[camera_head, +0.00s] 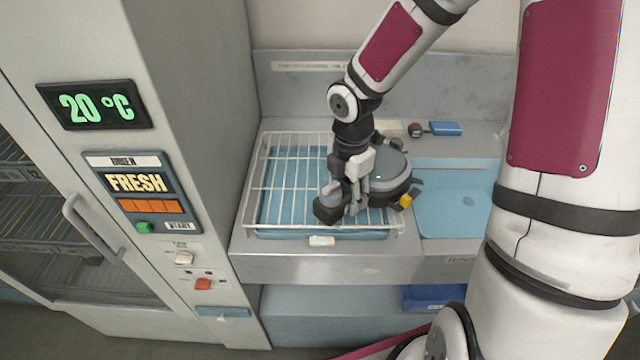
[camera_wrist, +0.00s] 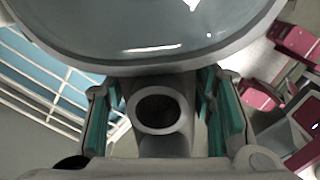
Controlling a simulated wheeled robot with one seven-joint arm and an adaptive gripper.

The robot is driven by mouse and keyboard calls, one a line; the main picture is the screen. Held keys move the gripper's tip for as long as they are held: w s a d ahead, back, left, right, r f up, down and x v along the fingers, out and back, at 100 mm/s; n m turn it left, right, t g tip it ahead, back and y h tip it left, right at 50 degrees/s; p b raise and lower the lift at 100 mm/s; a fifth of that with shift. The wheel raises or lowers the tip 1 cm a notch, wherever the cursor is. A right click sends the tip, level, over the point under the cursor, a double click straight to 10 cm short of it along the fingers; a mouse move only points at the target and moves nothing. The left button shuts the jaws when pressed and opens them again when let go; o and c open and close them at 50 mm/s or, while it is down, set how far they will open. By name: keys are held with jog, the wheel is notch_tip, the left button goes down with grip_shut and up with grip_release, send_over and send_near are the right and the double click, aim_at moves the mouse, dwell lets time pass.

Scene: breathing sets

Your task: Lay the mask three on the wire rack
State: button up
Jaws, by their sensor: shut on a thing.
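My gripper (camera_head: 350,190) is shut on the mask (camera_head: 388,168), a dark grey piece with a smooth rounded visor. In the wrist view the clear visor (camera_wrist: 160,30) fills the top, and the mask's round port (camera_wrist: 158,112) sits between the teal finger pads. The white wire rack (camera_head: 290,187) lies over a blue tray on the bench, left of the cabinet-free side. The mask is at the rack's right end, partly over it. I cannot tell whether it touches the wires. Rack wires (camera_wrist: 45,75) also show at the left of the wrist view. No number on the mask is readable.
A tall grey cabinet (camera_head: 185,120) with a display stands close on the rack's left. A light blue mat (camera_head: 455,212) lies to the right. A small blue object (camera_head: 446,128) is behind it on the back ledge. The rack's left part is clear.

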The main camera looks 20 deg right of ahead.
jog(key=w+a, duration=0.1)
jog(key=w, duration=0.1)
jog(key=w+a, duration=0.1)
jog(key=w, duration=0.1)
jog(key=w+a, duration=0.2)
jog(key=w, duration=0.1)
jog(key=shift+f, duration=2.1)
jog(key=o, duration=1.5)
jog(key=shift+f, duration=0.1)
jog(key=shift+o, duration=0.2)
